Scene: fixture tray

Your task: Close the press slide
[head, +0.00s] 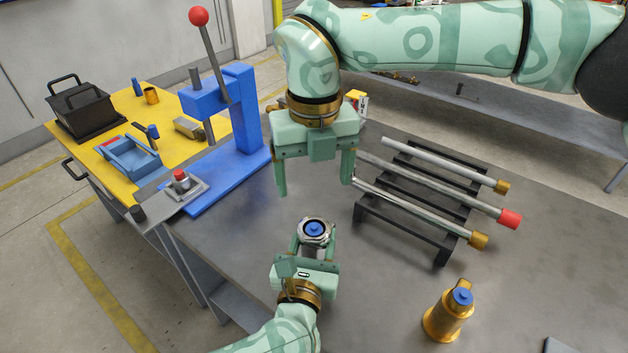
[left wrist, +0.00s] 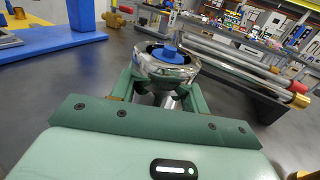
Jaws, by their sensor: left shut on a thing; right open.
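The blue press (head: 241,120) stands at the left of the grey table, with a red-knobbed lever (head: 198,16) raised. Its grey slide plate (head: 187,197) lies at the near-left end of the blue base, out from under the ram (head: 209,131). A small red-topped part (head: 181,177) sits on the plate. My left gripper (head: 313,246) is shut on a round silver part with a blue centre (head: 316,231), which also shows in the left wrist view (left wrist: 166,68). My right gripper (head: 314,186) is open and empty above the table, right of the press.
A black rack (head: 392,218) with silver rods stands at the right. A brass bottle-like part with a blue top (head: 447,315) stands at the near right. A yellow bench (head: 110,178) holds a blue tray and a black box at the left.

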